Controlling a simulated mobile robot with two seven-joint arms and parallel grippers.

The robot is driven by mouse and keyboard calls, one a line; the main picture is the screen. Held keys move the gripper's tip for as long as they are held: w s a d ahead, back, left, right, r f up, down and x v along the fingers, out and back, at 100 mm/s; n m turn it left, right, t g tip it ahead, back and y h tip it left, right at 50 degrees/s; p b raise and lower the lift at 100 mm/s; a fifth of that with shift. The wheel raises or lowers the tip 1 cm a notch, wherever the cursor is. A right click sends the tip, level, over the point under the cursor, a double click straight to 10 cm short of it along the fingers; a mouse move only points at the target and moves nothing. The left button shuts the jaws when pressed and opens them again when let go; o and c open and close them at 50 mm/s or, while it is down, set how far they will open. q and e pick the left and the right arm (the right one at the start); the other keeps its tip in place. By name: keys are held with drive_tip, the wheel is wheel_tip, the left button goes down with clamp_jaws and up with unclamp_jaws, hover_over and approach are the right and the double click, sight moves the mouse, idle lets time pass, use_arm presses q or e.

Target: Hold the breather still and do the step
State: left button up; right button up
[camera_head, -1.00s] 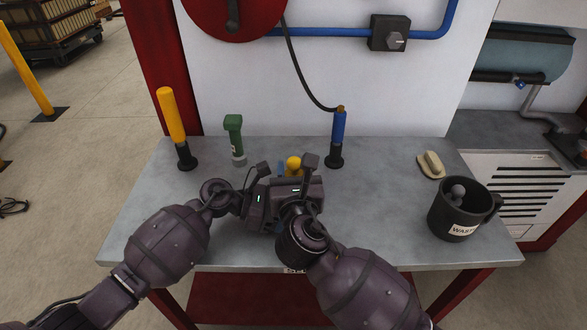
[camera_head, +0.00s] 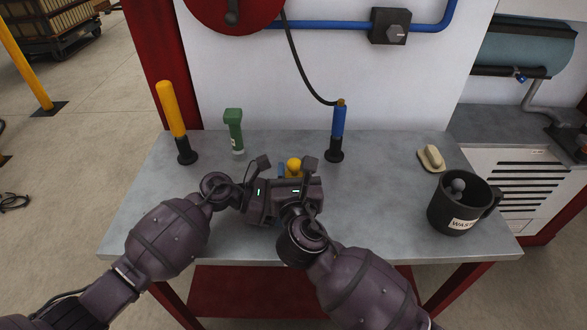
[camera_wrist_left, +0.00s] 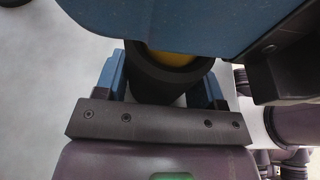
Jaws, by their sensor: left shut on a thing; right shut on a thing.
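A small part with a rounded yellow top (camera_head: 294,166), which I take to be the breather, stands between my two hands near the middle of the bench. In the left wrist view its dark round body (camera_wrist_left: 165,85) with a yellow centre sits between the blue fingers of my left gripper (camera_wrist_left: 162,72), shut on it. My right gripper (camera_head: 293,178) is at the same spot and shut; its fingertips and exact grip are mostly hidden by the hands. A large blue piece (camera_wrist_left: 170,22) hangs over the dark body in the left wrist view.

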drive_tip(key=shift+f, duration=0.15)
drive_tip(key=o, duration=1)
drive_tip(key=shift+f, duration=0.1)
drive_tip(key=shift+s, duration=0.1)
drive_tip(key=s+d, duration=0.1)
drive_tip(key=s, duration=1)
drive_tip(key=shift+s, duration=0.4)
